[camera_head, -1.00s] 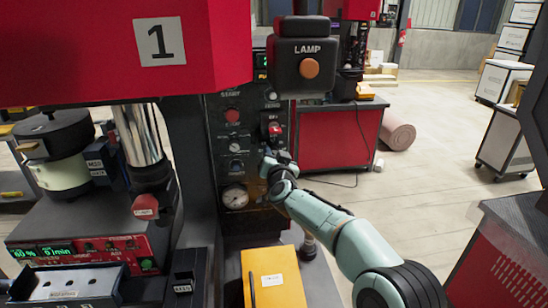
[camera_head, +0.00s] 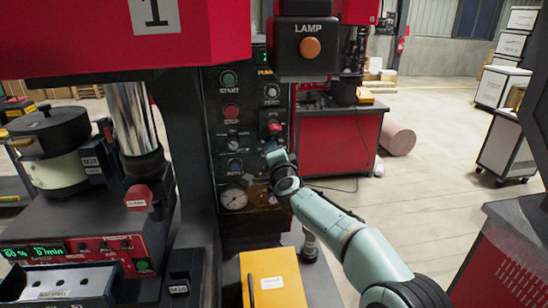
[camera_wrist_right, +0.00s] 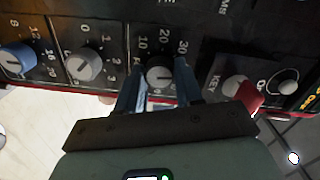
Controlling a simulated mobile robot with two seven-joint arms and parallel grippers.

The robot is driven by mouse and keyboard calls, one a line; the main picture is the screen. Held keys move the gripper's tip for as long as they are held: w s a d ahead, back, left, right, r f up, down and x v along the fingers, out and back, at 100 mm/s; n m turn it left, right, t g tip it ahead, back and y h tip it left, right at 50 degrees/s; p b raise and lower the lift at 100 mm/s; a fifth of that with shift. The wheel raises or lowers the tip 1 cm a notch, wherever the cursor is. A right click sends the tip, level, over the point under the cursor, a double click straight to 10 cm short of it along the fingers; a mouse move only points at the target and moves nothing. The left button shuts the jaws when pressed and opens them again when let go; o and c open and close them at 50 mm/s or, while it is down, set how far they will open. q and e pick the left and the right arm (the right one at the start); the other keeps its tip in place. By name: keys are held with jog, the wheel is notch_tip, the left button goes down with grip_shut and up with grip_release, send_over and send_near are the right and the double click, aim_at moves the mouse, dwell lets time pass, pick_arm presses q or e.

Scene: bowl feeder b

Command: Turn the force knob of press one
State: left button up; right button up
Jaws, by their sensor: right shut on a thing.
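Press one shows its red head with the number 1 sign (camera_head: 154,12) in the head view. Its dark control panel (camera_head: 212,130) stands upright below, with buttons, knobs and a round gauge. My right gripper (camera_head: 269,158) is at the right side of this panel, its fingertips hidden by my wrist. In the right wrist view the two blue fingers (camera_wrist_right: 157,84) are on either side of the grey force knob (camera_wrist_right: 159,76), shut on it. The scale around the knob reads 10, 20, 30; its label is partly covered. My left gripper is not in view.
A red key knob (camera_head: 274,127) sits just above my right gripper, and also shows close beside the fingers (camera_wrist_right: 250,95). Other knobs, grey (camera_wrist_right: 84,64) and blue (camera_wrist_right: 17,58), are on the other side. A yellow folder (camera_head: 275,280) lies below. A lamp box (camera_head: 310,45) hangs above.

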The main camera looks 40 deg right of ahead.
jog(key=shift+f+m, duration=0.1)
jog(key=shift+m, duration=0.5)
jog(key=o, duration=1)
jog(key=shift+o, duration=0.2)
jog(key=b+v, duration=0.2)
jog(key=v, duration=1.1)
jog(key=shift+s, duration=0.2)
